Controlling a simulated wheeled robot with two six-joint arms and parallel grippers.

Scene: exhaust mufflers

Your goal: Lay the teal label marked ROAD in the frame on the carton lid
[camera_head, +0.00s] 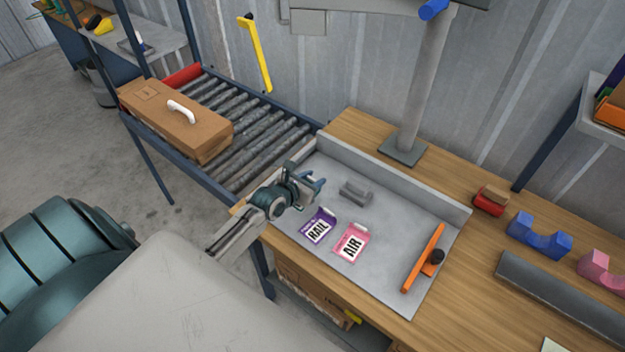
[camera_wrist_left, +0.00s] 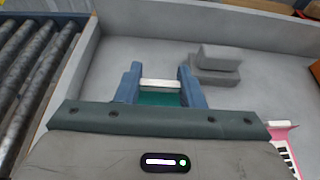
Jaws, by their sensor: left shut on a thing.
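My left gripper (camera_head: 316,184) is above the left part of the grey tray (camera_head: 390,268) on the bench. In the left wrist view its two blue fingers (camera_wrist_left: 160,84) are closed on a white grip piece with teal below it, the teal label (camera_wrist_left: 160,99). Its ROAD marking is hidden from me. The brown carton (camera_head: 192,134) lies on the roller conveyor at the left, apart from the gripper. Its lid bears a white handle (camera_head: 181,111) and a small outlined frame (camera_head: 146,92) near its far left end. My right gripper is not in view.
A purple RAIL label (camera_head: 318,229) and a pink AIR label (camera_head: 351,245) lie in the tray. Bare rollers (camera_head: 265,135) lie between carton and bench. A post (camera_head: 412,90) stands behind the tray.

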